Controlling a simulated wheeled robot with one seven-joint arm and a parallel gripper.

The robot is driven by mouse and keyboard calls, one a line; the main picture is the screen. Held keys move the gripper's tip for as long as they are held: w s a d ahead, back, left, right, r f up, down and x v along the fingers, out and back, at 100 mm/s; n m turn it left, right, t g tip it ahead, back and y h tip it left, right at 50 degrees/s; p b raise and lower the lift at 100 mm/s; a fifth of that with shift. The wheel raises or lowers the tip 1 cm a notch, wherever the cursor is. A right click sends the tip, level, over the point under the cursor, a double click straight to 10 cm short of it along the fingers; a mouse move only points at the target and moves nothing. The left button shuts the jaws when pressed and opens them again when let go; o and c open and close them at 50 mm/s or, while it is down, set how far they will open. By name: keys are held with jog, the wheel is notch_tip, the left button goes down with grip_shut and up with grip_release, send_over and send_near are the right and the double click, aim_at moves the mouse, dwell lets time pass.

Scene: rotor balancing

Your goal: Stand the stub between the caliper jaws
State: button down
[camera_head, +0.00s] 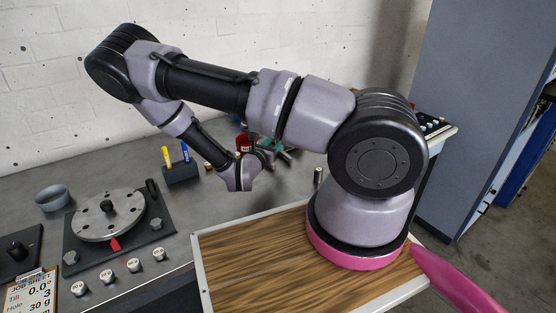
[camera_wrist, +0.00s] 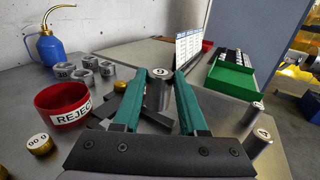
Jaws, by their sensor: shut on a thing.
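My gripper (camera_wrist: 158,76) has green fingers and is shut on a grey cylindrical stub (camera_wrist: 158,97) with a pale marked top. The stub looks upright between the fingertips in the wrist view. A dark, flat-armed shape (camera_wrist: 148,117) shows low between and beside the fingers; it may be the caliper, but its jaws are mostly hidden. I cannot tell whether the stub's foot touches it. In the head view my gripper (camera_head: 280,152) is partly hidden behind my wrist and arm, and the held stub is not clear.
Two other stubs (camera_wrist: 256,110) stand at the right. A red REJECT bowl (camera_wrist: 62,105), brass weights (camera_wrist: 40,144), grey cylinders (camera_wrist: 88,63) and a blue oil can (camera_wrist: 50,48) are left. A green tray (camera_wrist: 231,81) lies behind right. The rotor disc (camera_head: 108,222) is far left.

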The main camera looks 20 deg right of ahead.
jog(key=shift+f, duration=3.3)
jog(key=shift+f, duration=0.2)
jog(key=shift+c, duration=2.2)
grip_release()
jog(key=shift+r, duration=0.1)
